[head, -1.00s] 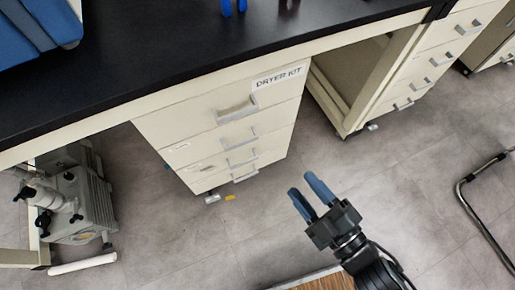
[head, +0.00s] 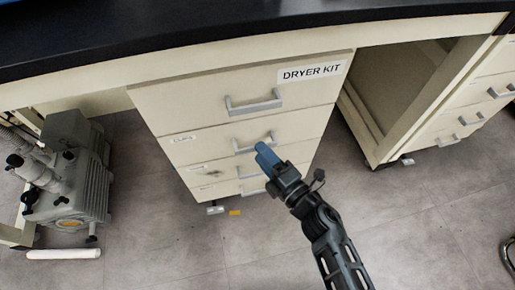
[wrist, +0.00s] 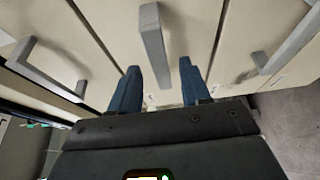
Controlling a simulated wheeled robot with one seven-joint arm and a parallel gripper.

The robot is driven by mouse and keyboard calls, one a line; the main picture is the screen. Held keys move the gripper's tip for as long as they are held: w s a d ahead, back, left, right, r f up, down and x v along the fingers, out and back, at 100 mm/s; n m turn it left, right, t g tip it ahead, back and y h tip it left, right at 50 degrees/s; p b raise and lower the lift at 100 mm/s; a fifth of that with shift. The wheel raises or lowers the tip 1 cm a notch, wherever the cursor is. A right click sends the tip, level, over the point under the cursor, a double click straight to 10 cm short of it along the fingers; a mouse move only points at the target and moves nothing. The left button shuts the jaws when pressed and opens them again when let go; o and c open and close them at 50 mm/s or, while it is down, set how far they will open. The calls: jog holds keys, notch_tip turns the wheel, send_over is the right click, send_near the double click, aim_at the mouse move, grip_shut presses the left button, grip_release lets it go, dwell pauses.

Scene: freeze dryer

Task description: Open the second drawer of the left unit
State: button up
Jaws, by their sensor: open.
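The left unit is a cream drawer cabinet (head: 190,110) under the black bench, with a "DRYER KIT" label on its top drawer. Its drawers look shut. The second drawer (head: 200,146) bears a small label at its left and a grey bar handle (head: 243,148). My gripper (head: 264,152) is open with blue fingers, just in front of this handle, covering its right part. In the wrist view, a handle (wrist: 154,45), apparently the second drawer's, lies ahead between the lines of the open fingers (wrist: 160,85). I cannot tell whether they touch it.
The top drawer's handle (head: 254,102) is just above. A grey pump (head: 75,180) stands on the floor at left, with a white tube (head: 64,254) before it. Another drawer unit (head: 470,120) is at right, beyond an open bay.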

jog(key=shift+b+x, duration=0.35)
jog(key=shift+x, duration=1.4)
grip_shut()
